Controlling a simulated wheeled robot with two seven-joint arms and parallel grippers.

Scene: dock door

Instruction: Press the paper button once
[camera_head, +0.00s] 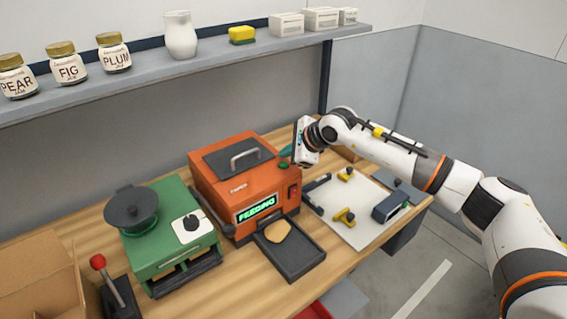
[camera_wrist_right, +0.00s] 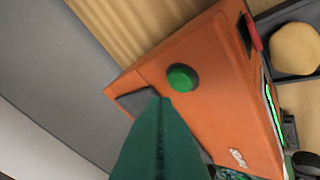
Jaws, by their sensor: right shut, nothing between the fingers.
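The orange machine (camera_head: 228,187) stands on the bench, with small lettering that looks like "PAPER" and a lit display (camera_head: 257,208) reading "FEEDING". In the right wrist view the shut fingers (camera_wrist_right: 161,102) end just below the button, with a small gap in the picture. Contact is not seen. My left gripper is not in view.
A green machine (camera_head: 170,235) stands left, a white board (camera_head: 358,222) with clamps right. A shelf (camera_head: 200,62) with jars runs behind.

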